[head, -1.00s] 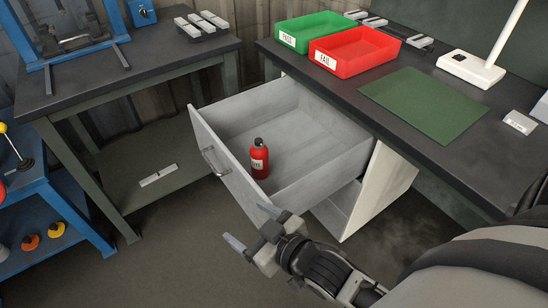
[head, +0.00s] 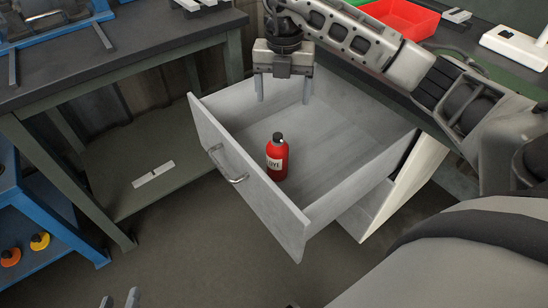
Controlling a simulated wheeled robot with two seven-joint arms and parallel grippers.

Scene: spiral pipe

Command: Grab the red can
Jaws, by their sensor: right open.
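The red can (head: 277,160), a bottle-like canister with a black cap and white label, stands upright in the open grey drawer (head: 340,200), near its front panel. My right gripper (head: 284,100) hangs over the back part of the drawer, fingers down. It is open and empty, behind the can in the picture and apart from it. Only the fingertips of my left gripper (head: 120,298) show at the bottom left edge, spread apart with nothing visible between them. The rest of my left gripper is out of frame.
The drawer's front panel with its handle (head: 229,166) and its side walls surround the can. My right arm covers part of the desk behind. A red tray (head: 400,20) is on the desk, and a dark table (head: 120,65) stands left of the drawer.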

